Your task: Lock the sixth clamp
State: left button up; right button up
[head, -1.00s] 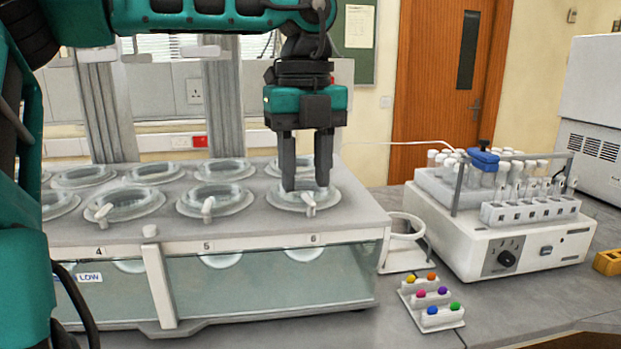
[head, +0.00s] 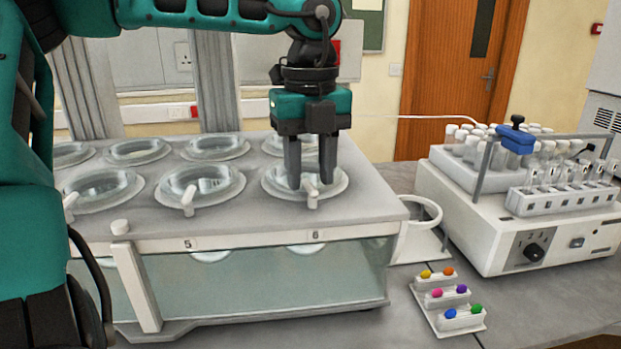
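The dissolution bath has a grey top plate (head: 390,213) with round glass vessels set in it. The sixth clamp (head: 312,198) is a small white lever at the front rim of the vessel above the label 6 (head: 316,236). My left gripper (head: 311,183) points straight down over that vessel, its two dark fingers apart with a gap between them. The fingertips are just behind the clamp; I cannot tell whether they touch it. The fifth clamp (head: 188,204) stands at the front of the neighbouring vessel. My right gripper is not in view.
A white ring holder (head: 432,212) stands right of the bath. A tray of coloured pieces (head: 447,303) lies in front of it. A white shaker (head: 520,235) with tube racks and a blue clip (head: 515,140) stands at right.

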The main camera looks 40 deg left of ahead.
pick_arm(q)
jog(key=shift+f, duration=1)
jog(key=shift+c, duration=0.3)
grip_shut()
